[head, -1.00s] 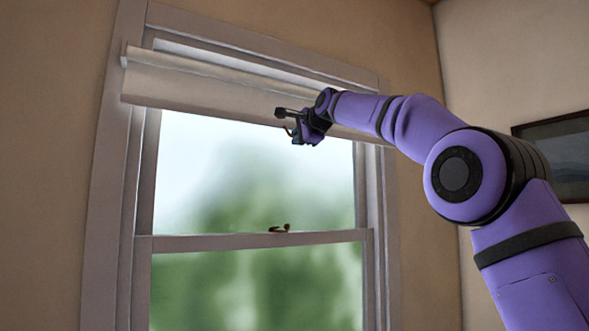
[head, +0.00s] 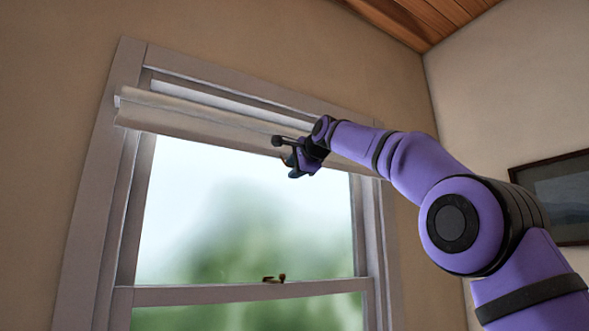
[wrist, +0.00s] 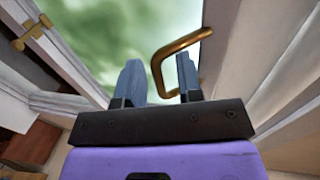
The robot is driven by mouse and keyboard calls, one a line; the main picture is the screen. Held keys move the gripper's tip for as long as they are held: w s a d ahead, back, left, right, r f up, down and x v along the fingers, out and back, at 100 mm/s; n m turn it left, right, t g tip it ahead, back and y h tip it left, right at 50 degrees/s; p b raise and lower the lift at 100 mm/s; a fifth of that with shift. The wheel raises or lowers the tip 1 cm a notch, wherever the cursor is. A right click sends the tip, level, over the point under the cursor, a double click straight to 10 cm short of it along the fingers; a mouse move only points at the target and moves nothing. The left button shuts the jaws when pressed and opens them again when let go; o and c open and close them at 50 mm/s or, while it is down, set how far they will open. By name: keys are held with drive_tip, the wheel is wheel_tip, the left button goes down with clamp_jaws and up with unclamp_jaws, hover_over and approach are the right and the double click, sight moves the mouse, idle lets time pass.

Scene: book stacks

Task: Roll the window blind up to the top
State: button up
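The pale window blind (head: 190,119) hangs as a short strip near the top of the window frame in the head view, its lower edge a little below the roll. My gripper (head: 297,168) is at the blind's lower edge, right of its middle. In the wrist view a brass-coloured C-shaped handle (wrist: 185,44) shows at my gripper (wrist: 159,62). The two blue-grey fingers stand apart, one on each side of the handle's bar, with a gap visible beside the bar. Whether a finger touches the bar is unclear.
The window frame (head: 88,215) surrounds the glass, with a crossbar (head: 200,294) and a brass latch (head: 274,279) below. A framed picture (head: 560,195) hangs on the right wall. The wooden ceiling (head: 425,18) shows at top right. The glass below the blind is uncovered.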

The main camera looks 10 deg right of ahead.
drive_tip(key=v, duration=1)
drive_tip(key=shift+s, duration=0.35)
drive_tip(key=shift+d, duration=0.1)
drive_tip(key=s+d+f+n+g+h, duration=0.1)
drive_tip(key=s+d+f+n+g, duration=0.2)
drive_tip(key=s+f, duration=0.9)
drive_tip(key=s+d+f+n+g+h, duration=0.2)
drive_tip(key=s+f+n, duration=0.4)
drive_tip(key=s+f, duration=0.7)
drive_tip(key=s+d+f+n+g+h, duration=0.1)
drive_tip(key=s+d+f+n+g, duration=0.2)
drive_tip(key=s+f, duration=0.9)
wheel_tip(320, 180, down, 13)
drive_tip(key=shift+s+d+f+n+g+h, duration=0.2)
drive_tip(key=shift+d+n+g+h, duration=0.15)
drive_tip(key=shift+n+g, duration=0.6)
drive_tip(key=shift+w, duration=0.1)
drive_tip(key=shift+c, duration=0.5)
